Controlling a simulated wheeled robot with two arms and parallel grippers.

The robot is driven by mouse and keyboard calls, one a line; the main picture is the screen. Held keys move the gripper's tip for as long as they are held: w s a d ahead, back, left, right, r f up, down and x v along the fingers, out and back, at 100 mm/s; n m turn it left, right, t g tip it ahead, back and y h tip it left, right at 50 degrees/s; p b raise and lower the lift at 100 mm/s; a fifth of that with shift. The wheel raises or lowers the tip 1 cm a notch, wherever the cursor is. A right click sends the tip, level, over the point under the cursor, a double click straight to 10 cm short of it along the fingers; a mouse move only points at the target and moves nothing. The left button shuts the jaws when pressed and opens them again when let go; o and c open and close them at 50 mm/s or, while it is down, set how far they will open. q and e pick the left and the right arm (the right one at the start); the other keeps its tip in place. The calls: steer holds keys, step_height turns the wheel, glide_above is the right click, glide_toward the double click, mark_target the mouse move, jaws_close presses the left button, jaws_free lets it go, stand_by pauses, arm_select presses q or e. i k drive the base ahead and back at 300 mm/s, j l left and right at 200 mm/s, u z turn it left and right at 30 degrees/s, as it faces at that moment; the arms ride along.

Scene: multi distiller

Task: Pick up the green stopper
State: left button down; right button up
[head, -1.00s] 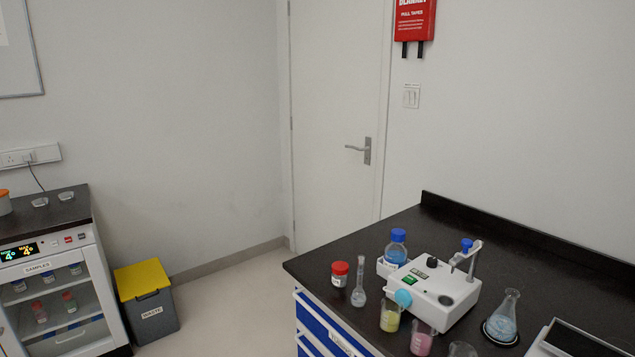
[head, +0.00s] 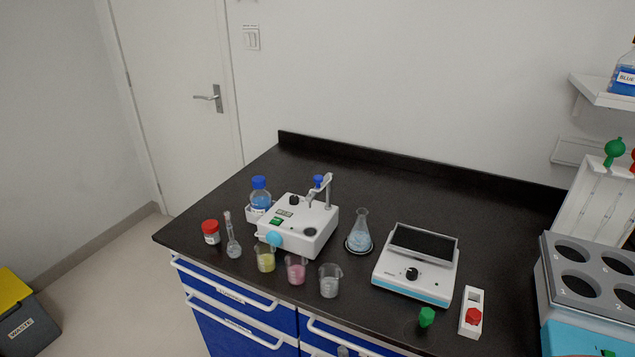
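A small green stopper (head: 427,317) stands on the black bench top near its front edge, in the lower right of the head view. Nothing touches the green stopper. Neither of my grippers can be made out in the head view.
The white balance (head: 415,266) stands behind the stopper. Several beakers, a conical flask (head: 361,232) and a white instrument (head: 297,226) stand further left. A grey rack with round holes (head: 590,262) stands at the right. The back of the bench is clear.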

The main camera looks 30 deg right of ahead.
mark_target(427, 315)
steer(key=z, duration=1.5)
